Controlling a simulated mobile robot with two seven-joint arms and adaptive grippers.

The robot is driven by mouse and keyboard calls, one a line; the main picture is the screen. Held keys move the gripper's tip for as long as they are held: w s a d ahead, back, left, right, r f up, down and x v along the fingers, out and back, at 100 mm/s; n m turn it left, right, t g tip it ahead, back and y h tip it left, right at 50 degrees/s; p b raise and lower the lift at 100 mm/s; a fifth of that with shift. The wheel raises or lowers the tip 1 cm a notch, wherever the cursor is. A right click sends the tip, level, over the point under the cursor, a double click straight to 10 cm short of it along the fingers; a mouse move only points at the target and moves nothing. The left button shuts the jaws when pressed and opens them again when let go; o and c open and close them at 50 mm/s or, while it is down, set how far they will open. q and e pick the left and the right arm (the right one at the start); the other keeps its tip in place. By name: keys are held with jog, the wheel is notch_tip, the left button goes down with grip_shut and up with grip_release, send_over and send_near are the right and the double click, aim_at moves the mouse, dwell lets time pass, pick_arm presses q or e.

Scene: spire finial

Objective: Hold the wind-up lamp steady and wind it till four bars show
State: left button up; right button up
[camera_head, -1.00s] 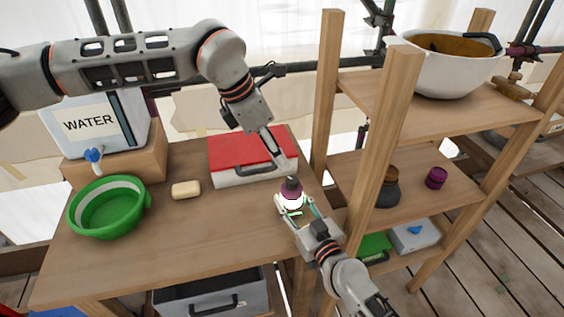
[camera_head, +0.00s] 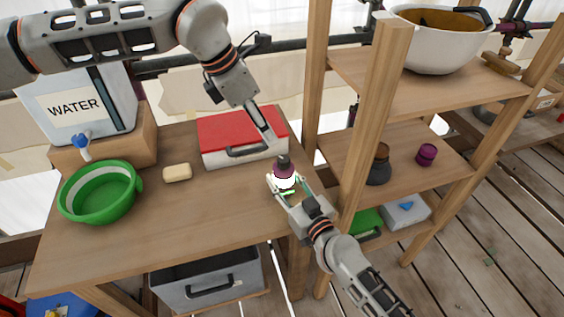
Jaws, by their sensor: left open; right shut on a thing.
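The wind-up lamp (camera_head: 284,172) stands at the right end of the wooden table, with a purple upper body, a dark top and a bright white band. Green lit marks show low on it, too small to count. My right gripper (camera_head: 283,186) is shut around the lamp's lower part from the front. My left gripper (camera_head: 276,146) is above and just behind the lamp, pointing down at its dark top. Its fingers are small in the picture; it is open, and I cannot tell whether it touches the top.
A red-lidded box (camera_head: 240,135) lies just behind the lamp. A bar of soap (camera_head: 177,172), a green basin (camera_head: 100,192) and a water container (camera_head: 78,105) are to the left. A wooden shelf post (camera_head: 372,125) stands close on the right. The table's front middle is clear.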

jog(key=o, duration=1.3)
jog(key=v, duration=1.2)
